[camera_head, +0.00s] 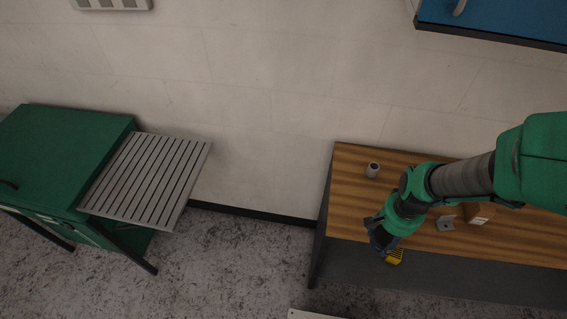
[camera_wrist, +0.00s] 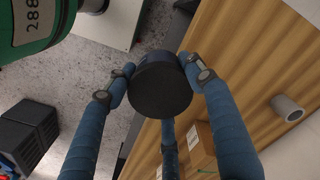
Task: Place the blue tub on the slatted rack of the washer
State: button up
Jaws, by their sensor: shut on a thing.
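My gripper (camera_wrist: 160,85) is shut on a dark round tub (camera_wrist: 160,92), which shows its near-black round face between the blue fingers in the wrist view. A little dark blue shows at its upper edge. In the head view my gripper (camera_head: 382,240) is at the front left part of the wooden bench, and the tub cannot be made out clearly there. The grey slatted rack (camera_head: 147,178) sticks out from the right side of the green washer (camera_head: 62,150) at the left. The rack looks empty. My gripper is far to the right of it.
The wooden bench (camera_head: 347,205) holds a grey cup (camera_head: 373,170), also in the wrist view (camera_wrist: 288,108), and cardboard boxes (camera_head: 479,213). Speckled floor (camera_head: 235,255) lies open between bench and washer. A wall stands behind.

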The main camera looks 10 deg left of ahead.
jog(key=w+a+r+n+p, duration=0.15)
jog(key=w+a, duration=0.25)
jog(key=a, duration=0.7)
jog(key=w+a+p, duration=0.2)
jog(key=w+a, duration=0.2)
jog(key=a, duration=0.7)
jog(key=w+a+r+p, duration=0.1)
jog(key=w+a+p, duration=0.15)
jog(key=a, duration=0.85)
jog(key=s+a+f+p, duration=0.1)
jog(key=s+a, duration=0.3)
jog(key=a, duration=0.7)
jog(key=s+a+f+n+p, duration=0.1)
jog(key=s+a, duration=0.4)
jog(key=a, duration=0.5)
jog(key=s+a+f+p, duration=0.1)
jog(key=s+a, duration=0.3)
jog(key=a, duration=0.7)
jog(key=shift+s+a+f, duration=0.25)
jog(key=shift+a+f, duration=0.05)
jog(key=shift+f, duration=0.05)
jog(key=shift+n, duration=0.25)
